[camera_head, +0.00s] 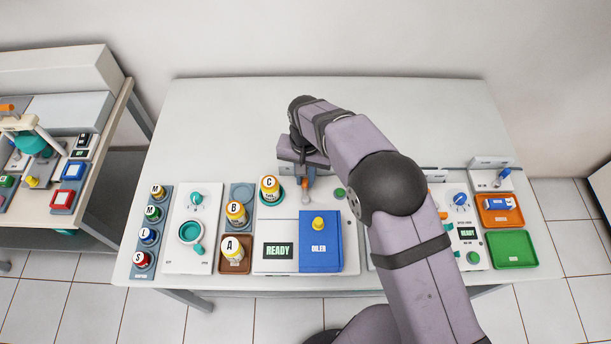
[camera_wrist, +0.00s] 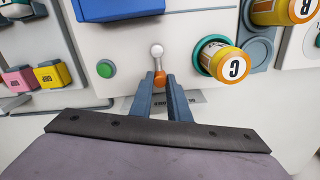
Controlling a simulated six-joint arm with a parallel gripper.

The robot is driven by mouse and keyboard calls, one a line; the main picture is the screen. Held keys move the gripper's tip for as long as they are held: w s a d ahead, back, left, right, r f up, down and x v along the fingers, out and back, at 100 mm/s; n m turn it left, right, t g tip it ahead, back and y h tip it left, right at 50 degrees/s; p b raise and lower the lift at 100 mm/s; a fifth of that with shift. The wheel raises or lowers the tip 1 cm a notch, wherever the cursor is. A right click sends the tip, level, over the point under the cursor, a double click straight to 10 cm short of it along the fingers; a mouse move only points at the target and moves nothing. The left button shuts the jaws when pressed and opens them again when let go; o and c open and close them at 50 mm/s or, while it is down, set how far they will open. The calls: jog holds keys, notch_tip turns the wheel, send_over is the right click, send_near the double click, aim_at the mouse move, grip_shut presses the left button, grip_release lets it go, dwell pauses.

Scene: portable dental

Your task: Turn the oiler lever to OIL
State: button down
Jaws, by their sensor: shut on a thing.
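The oiler unit (camera_head: 277,231) is a white panel with a READY screen and a blue pad (camera_head: 320,256) marked OILER. Its lever has an orange tip (camera_wrist: 160,79) and a pale round end (camera_wrist: 156,50), seen in the wrist view. My gripper (camera_wrist: 161,80) is shut on the lever at the orange tip, one finger on each side. In the head view my gripper (camera_head: 306,183) is at the back of the oiler unit, and my arm hides part of that area. The label by the lever is partly covered by the fingers.
Bottle C (camera_head: 270,188) stands in a teal ring close beside the lever; it also shows in the wrist view (camera_wrist: 222,60). A green button (camera_wrist: 106,68) is on the lever's other side. Bottles A (camera_head: 232,250) and B (camera_head: 236,213) stand to the left. The table behind is clear.

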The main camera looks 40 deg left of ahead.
aim_at(293, 193)
jog(key=n, duration=0.1)
jog(key=s+n+b, duration=0.1)
jog(key=n, duration=0.1)
jog(key=a+n+b, duration=0.1)
jog(key=n, duration=0.1)
jog(key=shift+s, duration=0.3)
jog(key=n, duration=0.1)
jog(key=s+n, duration=0.1)
jog(key=n, duration=0.1)
jog(key=s+n, duration=0.1)
jog(key=n, duration=0.1)
jog(key=shift+a+b, duration=0.15)
jog(key=shift+b, duration=0.15)
jog(key=shift+n, duration=0.3)
jog(key=c, duration=1.7)
grip_release()
jog(key=shift+o, duration=0.2)
notch_tip(293, 193, up, 8)
jog(key=b, duration=0.2)
jog(key=shift+f, duration=0.25)
